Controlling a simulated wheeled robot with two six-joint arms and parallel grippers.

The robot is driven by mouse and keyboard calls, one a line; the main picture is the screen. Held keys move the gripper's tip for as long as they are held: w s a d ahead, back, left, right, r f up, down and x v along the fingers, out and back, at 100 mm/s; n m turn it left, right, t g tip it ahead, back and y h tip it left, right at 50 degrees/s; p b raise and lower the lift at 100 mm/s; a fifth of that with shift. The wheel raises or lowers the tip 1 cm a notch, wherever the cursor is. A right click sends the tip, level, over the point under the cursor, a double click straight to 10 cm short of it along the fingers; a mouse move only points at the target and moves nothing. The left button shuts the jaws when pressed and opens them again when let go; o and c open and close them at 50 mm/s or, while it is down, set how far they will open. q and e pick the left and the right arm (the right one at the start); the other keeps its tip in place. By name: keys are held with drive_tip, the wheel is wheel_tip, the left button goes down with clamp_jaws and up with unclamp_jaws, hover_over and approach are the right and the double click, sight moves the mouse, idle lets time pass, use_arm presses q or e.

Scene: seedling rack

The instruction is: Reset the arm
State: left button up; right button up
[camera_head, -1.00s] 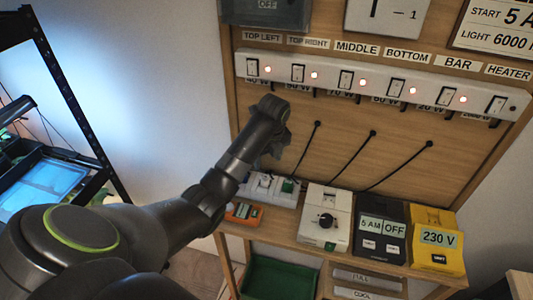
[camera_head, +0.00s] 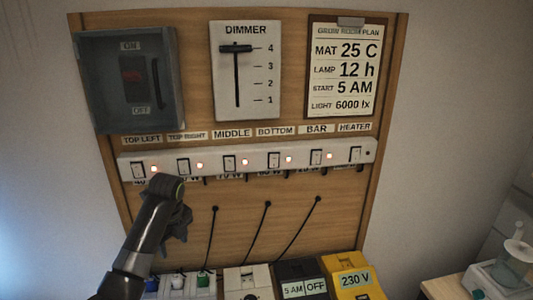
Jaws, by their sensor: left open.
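My left arm comes in from the lower left. My left gripper (camera_head: 178,226) is open and empty, in front of the wooden panel (camera_head: 250,220), below the left end of the white switch strip (camera_head: 215,164). Its dark wrist overlaps the lower edge of the strip near the first two switches. I cannot tell how far it is from the panel. My right gripper is not in view.
The panel bears a grey ON/OFF box (camera_head: 133,80), a dimmer (camera_head: 258,70) and a grow room plan (camera_head: 346,65). Devices line the shelf below, among them a yellow 230 V box (camera_head: 352,282). A side table (camera_head: 450,287) stands at lower right.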

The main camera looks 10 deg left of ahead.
use_arm(q)
drive_tip(key=s+d+f+n+t, duration=0.1)
drive_tip(key=s+d+f+n, duration=0.1)
drive_tip(key=s+f+n, duration=1.2)
drive_tip(key=s+d+n+t, duration=0.15)
drive_tip(key=s+n, duration=0.85)
drive_tip(key=s, duration=1.5)
wheel_tip(320, 180, down, 32)
drive_tip(key=a+r+g+b, duration=0.1)
drive_tip(key=a+b, duration=0.1)
drive_tip(key=b, duration=0.6)
drive_tip(key=s+f+b, duration=0.3)
drive_tip(key=s+f, duration=0.4)
drive_tip(key=f, duration=0.4)
drive_tip(key=s+d+f+g+b, duration=0.1)
drive_tip(key=s+f+b, duration=0.2)
drive_tip(key=s+f, duration=0.5)
wheel_tip(320, 180, down, 4)
drive_tip(key=shift+d+r, duration=0.15)
drive_tip(key=shift+r, duration=0.1)
